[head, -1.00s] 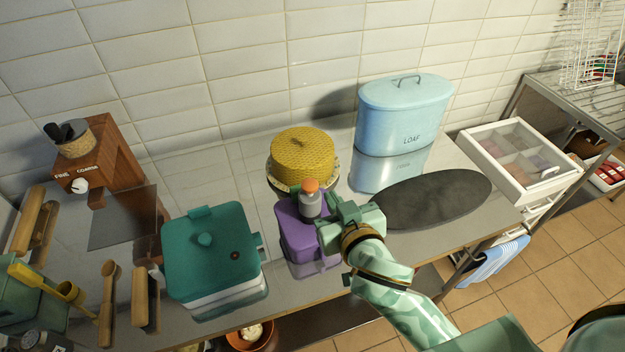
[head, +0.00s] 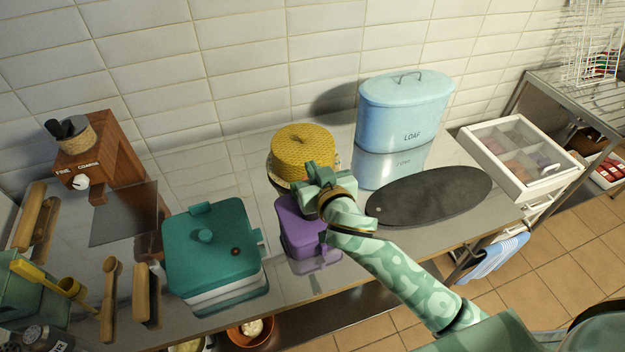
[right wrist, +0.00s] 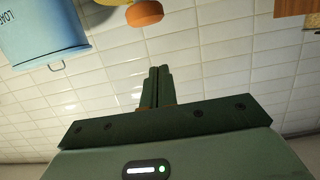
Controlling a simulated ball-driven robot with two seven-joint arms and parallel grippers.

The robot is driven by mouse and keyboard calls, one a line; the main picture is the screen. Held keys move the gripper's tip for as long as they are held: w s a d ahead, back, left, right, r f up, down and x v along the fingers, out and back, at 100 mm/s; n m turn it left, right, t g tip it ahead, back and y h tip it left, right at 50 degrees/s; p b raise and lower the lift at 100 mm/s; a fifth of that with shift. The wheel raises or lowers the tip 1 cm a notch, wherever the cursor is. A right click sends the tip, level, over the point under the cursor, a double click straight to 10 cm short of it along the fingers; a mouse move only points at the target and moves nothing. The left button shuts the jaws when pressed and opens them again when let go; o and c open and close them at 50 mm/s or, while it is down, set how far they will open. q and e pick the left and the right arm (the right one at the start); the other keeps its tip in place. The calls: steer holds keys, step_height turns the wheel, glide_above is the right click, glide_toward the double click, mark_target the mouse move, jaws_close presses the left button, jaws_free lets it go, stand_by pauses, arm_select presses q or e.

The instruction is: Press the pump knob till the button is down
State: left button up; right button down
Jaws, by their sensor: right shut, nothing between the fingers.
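The purple pump container (head: 300,222) stands on the grey counter, in front of the yellow domed lid (head: 303,147). My right gripper (head: 300,176) is over the top of the container in the head view and hides its pump head. The fingers are shut and empty in the right wrist view (right wrist: 156,87). The orange pump knob (right wrist: 145,14) shows at the top edge of that view, apart from the fingertips in the picture. I cannot tell how far down the knob is. My left gripper is not in view.
A teal lidded box (head: 212,250) stands left of the container. A blue loaf bin (head: 400,115) and a dark oval board (head: 430,196) are to the right. A wooden grinder (head: 105,150) and wooden tools lie at the left.

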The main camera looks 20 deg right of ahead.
steer(key=shift+w+f+b, duration=0.2)
steer(key=shift+f+b, duration=0.05)
steer(key=shift+f, duration=0.85)
steer(key=shift+w+f+b, duration=0.15)
steer(key=shift+f+b, duration=0.05)
steer(key=shift+f, duration=0.85)
